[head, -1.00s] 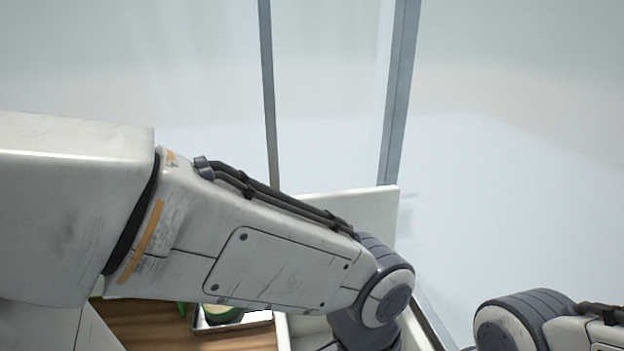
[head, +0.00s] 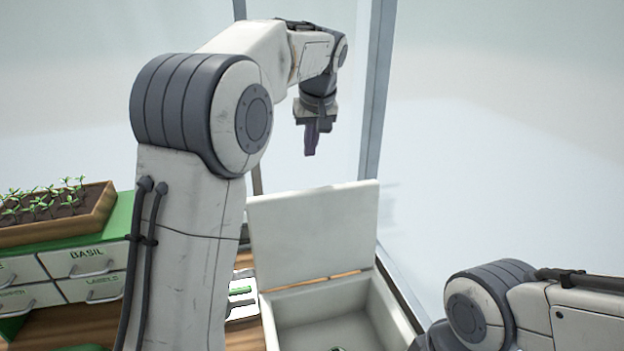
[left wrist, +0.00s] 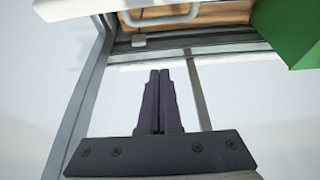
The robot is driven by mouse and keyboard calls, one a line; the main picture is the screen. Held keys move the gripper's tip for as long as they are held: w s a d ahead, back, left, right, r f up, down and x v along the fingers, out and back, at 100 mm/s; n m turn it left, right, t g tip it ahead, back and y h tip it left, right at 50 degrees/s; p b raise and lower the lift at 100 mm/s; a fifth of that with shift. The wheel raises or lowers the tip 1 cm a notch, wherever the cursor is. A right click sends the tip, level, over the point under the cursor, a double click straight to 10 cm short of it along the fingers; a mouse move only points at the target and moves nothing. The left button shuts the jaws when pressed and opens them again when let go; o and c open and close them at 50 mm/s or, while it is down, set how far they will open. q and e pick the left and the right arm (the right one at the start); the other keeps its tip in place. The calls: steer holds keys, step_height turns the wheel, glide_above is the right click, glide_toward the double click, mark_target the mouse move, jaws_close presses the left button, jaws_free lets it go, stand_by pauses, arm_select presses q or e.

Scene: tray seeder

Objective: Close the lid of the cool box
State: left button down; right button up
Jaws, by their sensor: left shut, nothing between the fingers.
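The cool box (head: 385,312) is a white open box on the wooden bench, with something small and green just showing inside at the bottom of the head view. Its white lid (head: 315,232) stands up, open, at the far side of the box. My left gripper (head: 311,153) is shut and empty, pointing down, high near the lid's upper edge in the head view. In the left wrist view the shut fingers (left wrist: 161,75) show against a pale background. My right gripper is outside the views; only part of that arm shows at lower right.
A wooden tray of seedlings (head: 60,238) sits on a green cabinet with white labelled drawers (head: 85,260) at left. A metal tray with small items (head: 242,298) lies left of the box. A grey window post (head: 378,90) rises behind the lid.

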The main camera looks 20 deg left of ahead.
arm_select(q)
step_height(320, 180, down, 9)
steer(key=p, duration=0.3)
steer(key=shift+s+d+r, duration=0.2)
steer(key=shift+s+d, duration=0.05)
steer(key=shift+s, duration=0.05)
